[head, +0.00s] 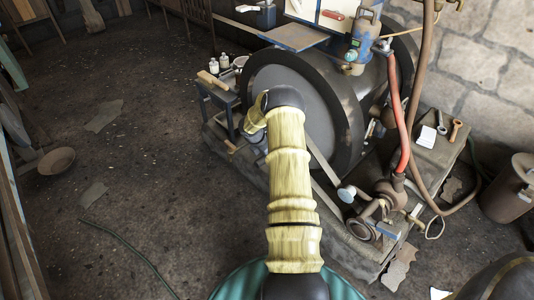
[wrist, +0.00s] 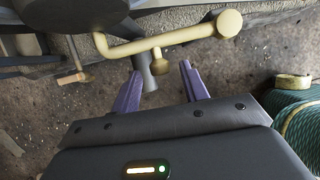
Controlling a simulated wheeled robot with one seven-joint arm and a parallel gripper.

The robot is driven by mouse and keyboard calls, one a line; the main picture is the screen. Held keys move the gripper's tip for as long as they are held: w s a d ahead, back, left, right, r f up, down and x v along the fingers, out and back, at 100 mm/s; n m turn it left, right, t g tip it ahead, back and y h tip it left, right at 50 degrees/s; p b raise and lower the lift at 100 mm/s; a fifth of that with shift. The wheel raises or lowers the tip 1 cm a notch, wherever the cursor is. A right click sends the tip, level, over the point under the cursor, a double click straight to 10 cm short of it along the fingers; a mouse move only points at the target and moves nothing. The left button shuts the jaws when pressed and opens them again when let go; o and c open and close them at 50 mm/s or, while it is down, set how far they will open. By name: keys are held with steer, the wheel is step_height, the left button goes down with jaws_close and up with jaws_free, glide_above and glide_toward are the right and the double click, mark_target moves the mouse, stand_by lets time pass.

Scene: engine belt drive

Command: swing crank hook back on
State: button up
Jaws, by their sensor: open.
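In the wrist view a cream crank-like bar (wrist: 165,43) runs across the top, with a round end at the right and a bent left end near a dark round part. A short cream knob (wrist: 160,66) hangs below its middle, and a grey cylinder (wrist: 143,68) stands beside it. My gripper (wrist: 161,72) is open, its two purple fingers pointing toward the bar, with nothing seen clasped between them. I cannot tell whether the fingers touch the bar or knob. No hook can be made out. In the head view my own arm hides the gripper and the bar.
A large dark flywheel (head: 342,125) stands beyond my arm. A small bench (head: 218,95) with bottles is left of it. A red hose (head: 404,120) and pump parts (head: 377,205) are at the right, near a metal bin (head: 508,190).

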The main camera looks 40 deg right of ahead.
steer(key=p+v, duration=0.3)
steer(key=v, duration=1.3)
steer(key=shift+a+r, duration=0.15)
steer(key=shift+r, duration=0.1)
